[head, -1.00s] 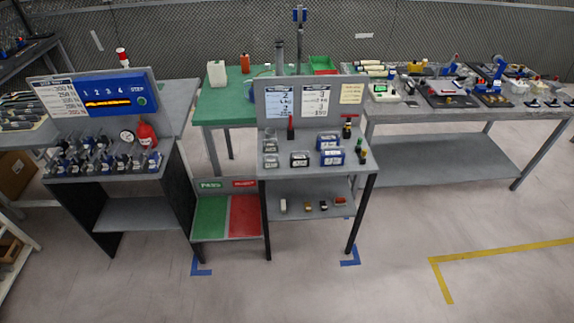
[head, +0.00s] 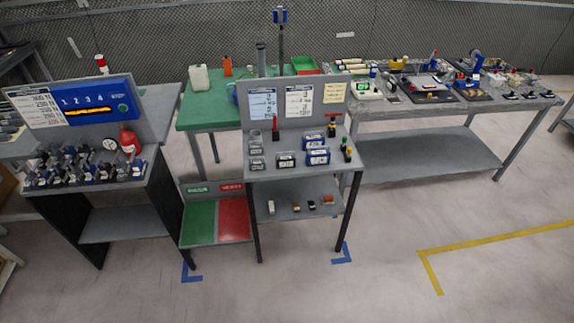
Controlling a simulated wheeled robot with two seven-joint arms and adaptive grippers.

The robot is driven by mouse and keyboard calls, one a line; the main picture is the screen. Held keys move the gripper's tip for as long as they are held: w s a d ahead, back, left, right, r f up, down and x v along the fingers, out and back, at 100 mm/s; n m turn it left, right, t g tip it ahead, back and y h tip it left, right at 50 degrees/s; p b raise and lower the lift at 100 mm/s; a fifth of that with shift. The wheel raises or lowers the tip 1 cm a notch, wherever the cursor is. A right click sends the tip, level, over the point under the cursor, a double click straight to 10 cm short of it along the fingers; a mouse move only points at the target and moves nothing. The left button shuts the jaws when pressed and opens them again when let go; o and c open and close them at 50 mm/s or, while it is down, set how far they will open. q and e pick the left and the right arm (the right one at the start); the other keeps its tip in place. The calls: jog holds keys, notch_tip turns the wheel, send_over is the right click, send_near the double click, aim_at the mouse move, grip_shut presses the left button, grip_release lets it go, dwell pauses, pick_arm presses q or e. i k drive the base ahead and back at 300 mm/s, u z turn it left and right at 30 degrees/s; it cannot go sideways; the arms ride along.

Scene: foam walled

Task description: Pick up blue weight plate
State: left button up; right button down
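I cannot make out a blue weight plate for certain at this size. Blue block-like items (head: 317,157) with pale labels sit on the small grey stand (head: 262,172) in the middle, beside dark and clear ones. A partly hidden blue curved object (head: 233,93) shows on the green-topped table (head: 196,115), behind the stand's upright board. Neither of my grippers is in view.
A left bench with a blue panel (head: 95,105) holds several small fixtures and a red bottle (head: 130,141). Green and red trays (head: 234,218) sit low beside the stand. A long grey workbench (head: 420,108) stands right. Floor in front is clear, with yellow tape (head: 480,243).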

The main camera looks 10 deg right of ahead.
aim_at(318, 157)
jog(key=u, duration=0.25)
jog(key=i, duration=0.9)
jog(key=u, duration=0.05)
